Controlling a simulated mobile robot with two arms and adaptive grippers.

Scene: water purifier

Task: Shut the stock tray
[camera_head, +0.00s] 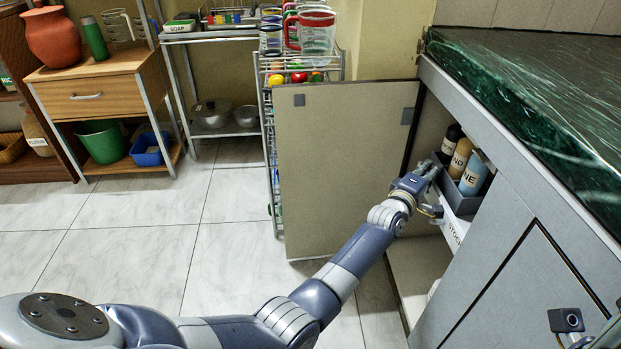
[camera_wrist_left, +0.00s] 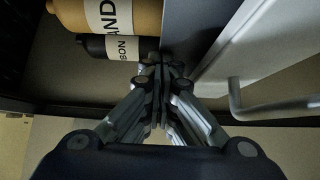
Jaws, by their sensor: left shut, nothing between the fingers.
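The stock tray (camera_head: 463,206) sticks partly out of the open cabinet, with a white front and a dark inner wall. It holds several labelled bottles (camera_head: 461,157). Its dark wall (camera_wrist_left: 196,28) and white front (camera_wrist_left: 232,52) also show in the left wrist view, with a bar handle (camera_wrist_left: 275,112) on the front. My right gripper does not show.
The cabinet door (camera_head: 340,165) stands wide open left of my forearm. The counter top (camera_head: 535,100) overhangs the tray. A closed door panel (camera_head: 530,290) is at the lower right. A wire rack (camera_head: 270,150) stands behind the open door. The tiled floor at left is clear.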

